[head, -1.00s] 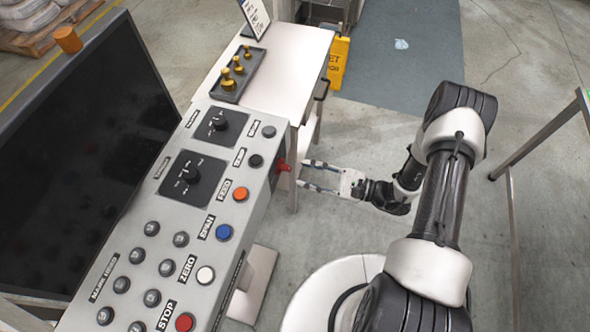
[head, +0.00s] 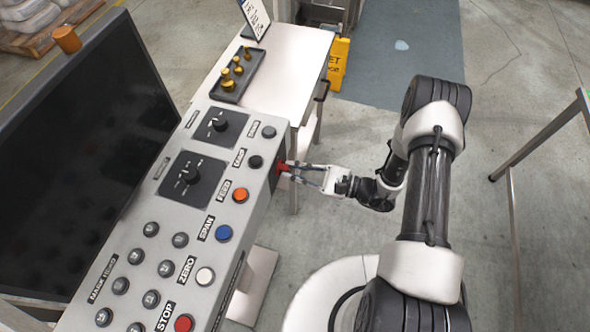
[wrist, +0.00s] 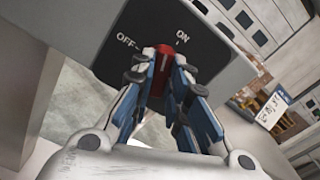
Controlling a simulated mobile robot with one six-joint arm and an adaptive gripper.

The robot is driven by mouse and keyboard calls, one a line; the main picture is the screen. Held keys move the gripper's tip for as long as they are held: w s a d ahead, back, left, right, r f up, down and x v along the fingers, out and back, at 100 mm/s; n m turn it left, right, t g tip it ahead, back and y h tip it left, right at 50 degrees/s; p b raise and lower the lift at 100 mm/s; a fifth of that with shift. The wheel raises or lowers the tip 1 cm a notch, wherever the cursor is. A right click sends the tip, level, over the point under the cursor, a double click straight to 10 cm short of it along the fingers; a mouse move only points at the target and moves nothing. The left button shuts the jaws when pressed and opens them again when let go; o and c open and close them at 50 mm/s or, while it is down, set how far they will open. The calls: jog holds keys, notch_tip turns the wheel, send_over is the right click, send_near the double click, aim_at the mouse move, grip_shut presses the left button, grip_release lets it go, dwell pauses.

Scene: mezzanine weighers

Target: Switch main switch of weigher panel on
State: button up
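The weigher panel (head: 201,238) is a grey sloped console with knobs and coloured buttons. Its main switch is a red handle on a black plate on the panel's right end face; the handle (wrist: 161,72) shows in the wrist view between my fingers, and the plate (wrist: 118,58) is marked OFF at left and ON at upper right. The handle's exact pointing is partly hidden by the fingertips. My gripper (head: 287,169) is at the switch, with its fingers on both sides of the red handle (head: 281,168). In the wrist view the fingertips (wrist: 159,66) appear close against it.
A dark screen (head: 80,150) stands behind the panel. A white table (head: 285,70) with a tray of brass weights (head: 232,80) adjoins the panel. A yellow wet-floor sign (head: 339,62) stands beyond. A metal rail (head: 513,220) is at right; the floor between is clear.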

grip_shut()
jog(key=m, duration=0.5)
jog(key=shift+b, duration=0.4)
jog(key=o, duration=0.6)
grip_release()
jog(key=shift+d, duration=0.1)
jog(key=v, duration=1.1)
jog(key=shift+s+d, duration=0.15)
jog(key=shift+d, duration=0.25)
